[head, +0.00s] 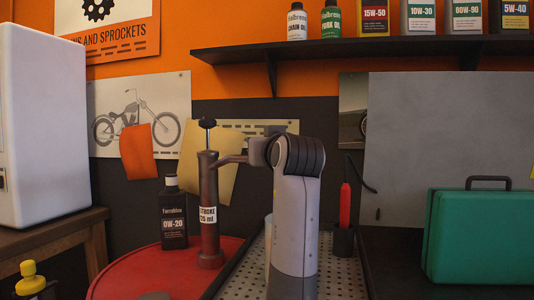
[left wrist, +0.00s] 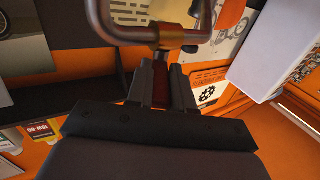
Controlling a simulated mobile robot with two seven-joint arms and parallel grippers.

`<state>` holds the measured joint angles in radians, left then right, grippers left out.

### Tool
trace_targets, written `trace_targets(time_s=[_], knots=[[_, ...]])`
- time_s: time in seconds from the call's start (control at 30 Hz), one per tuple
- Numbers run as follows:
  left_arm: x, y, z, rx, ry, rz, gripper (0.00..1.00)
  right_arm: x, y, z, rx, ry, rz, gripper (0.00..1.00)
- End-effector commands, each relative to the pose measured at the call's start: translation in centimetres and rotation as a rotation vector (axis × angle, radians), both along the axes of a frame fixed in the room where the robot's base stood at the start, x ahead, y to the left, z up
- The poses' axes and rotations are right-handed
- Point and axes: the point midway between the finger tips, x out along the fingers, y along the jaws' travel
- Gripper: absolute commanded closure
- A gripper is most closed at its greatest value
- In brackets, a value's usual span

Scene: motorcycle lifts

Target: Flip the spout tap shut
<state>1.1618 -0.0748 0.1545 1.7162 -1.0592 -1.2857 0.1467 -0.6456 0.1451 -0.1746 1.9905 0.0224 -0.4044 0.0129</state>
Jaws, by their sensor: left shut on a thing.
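The hand pump (head: 209,215), a brown-red cylinder with a "STROKE" label and black knob, stands upright on the red drum (head: 150,272). Its thin spout (head: 232,159) reaches right to my grey wrist, which hides the spout's end and the tap in the head view. In the left wrist view, a bent copper-brown pipe (left wrist: 120,28) with a collar crosses the top. My left gripper (left wrist: 160,82) is shut on a dark red piece below that collar, apparently the tap's lever (left wrist: 160,92). Whether the tap is open or shut cannot be told. My right gripper is not in view.
A black 0W-20 bottle (head: 173,215) stands left of the pump on the drum. A perforated tray (head: 340,278) lies beside the drum. A red-handled tool (head: 345,198) stands in a dark cup. A green case (head: 480,235) is at right, a shelf (head: 380,45) above.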

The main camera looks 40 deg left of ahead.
Motion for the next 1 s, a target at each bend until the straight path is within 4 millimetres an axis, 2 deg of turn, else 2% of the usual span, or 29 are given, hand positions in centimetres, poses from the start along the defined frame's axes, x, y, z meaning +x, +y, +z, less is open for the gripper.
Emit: trace_targets(time_s=[0.5, 1.0], knots=[[-1.5, 1.5, 0.2, 0.002, -0.002, -0.387, 1.00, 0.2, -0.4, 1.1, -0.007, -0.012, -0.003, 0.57], [-1.7, 1.9, 0.1, 0.002, 0.001, -0.520, 1.00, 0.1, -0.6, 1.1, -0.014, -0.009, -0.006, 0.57]])
